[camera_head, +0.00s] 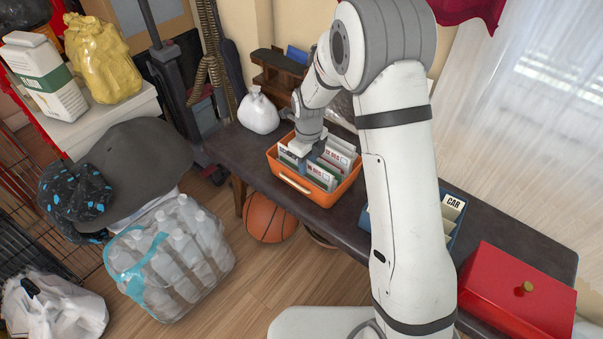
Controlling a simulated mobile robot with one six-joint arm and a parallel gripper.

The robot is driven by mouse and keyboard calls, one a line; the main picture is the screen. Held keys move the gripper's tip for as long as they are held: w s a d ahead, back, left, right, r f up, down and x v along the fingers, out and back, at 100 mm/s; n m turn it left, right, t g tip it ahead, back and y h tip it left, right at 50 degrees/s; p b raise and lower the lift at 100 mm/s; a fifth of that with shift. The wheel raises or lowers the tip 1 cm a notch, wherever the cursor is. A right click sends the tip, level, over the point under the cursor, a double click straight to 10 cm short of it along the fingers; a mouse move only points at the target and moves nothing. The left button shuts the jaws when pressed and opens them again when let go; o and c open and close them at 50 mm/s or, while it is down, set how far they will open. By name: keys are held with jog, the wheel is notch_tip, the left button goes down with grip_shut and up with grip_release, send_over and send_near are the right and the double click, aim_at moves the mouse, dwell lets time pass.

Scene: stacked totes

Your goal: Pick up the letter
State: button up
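An orange tote (316,199) stands on the dark table and holds several upright white letters (342,152), some with red or green markings. I cannot tell which one is the task's letter. My gripper (303,158) points down into the tote among the letters. Its fingertips are small and partly hidden by the letters, so I cannot tell whether it is open, shut or holding one.
The dark table (225,148) also bears a white bag (259,112), a brown wooden organizer (272,75), a blue tote (461,218) with a CAR card, and a red box (518,292). My arm hides part of the blue tote. A basketball (269,217) and bottle pack (172,258) are on the floor.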

jog(key=shift+c, duration=0.5)
grip_shut()
